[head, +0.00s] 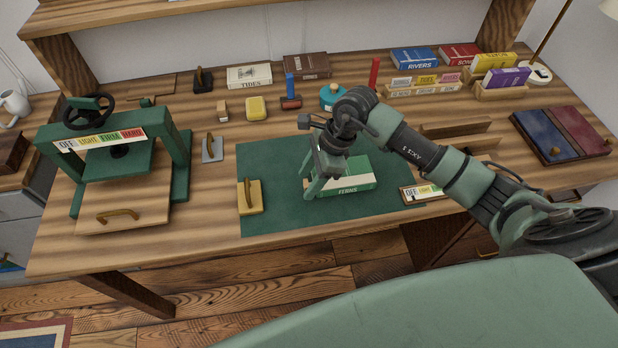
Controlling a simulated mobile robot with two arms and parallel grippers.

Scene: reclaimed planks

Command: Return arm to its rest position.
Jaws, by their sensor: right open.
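My right arm reaches in from the right edge over the wooden desk (210,222). My right gripper (318,184) is open and points down at the left part of a green and white book marked FERNS (352,184). The gripper hides part of the book, and I cannot tell whether the fingers touch it. The book lies on a dark green mat (285,208). My left gripper is not in view.
A green press (180,160) stands at the left. A wooden block with a handle (250,198) sits on the mat's left side. Book racks (425,88) stand at the back right, with blue and maroon boards (548,138) at the right. The mat's front left is clear.

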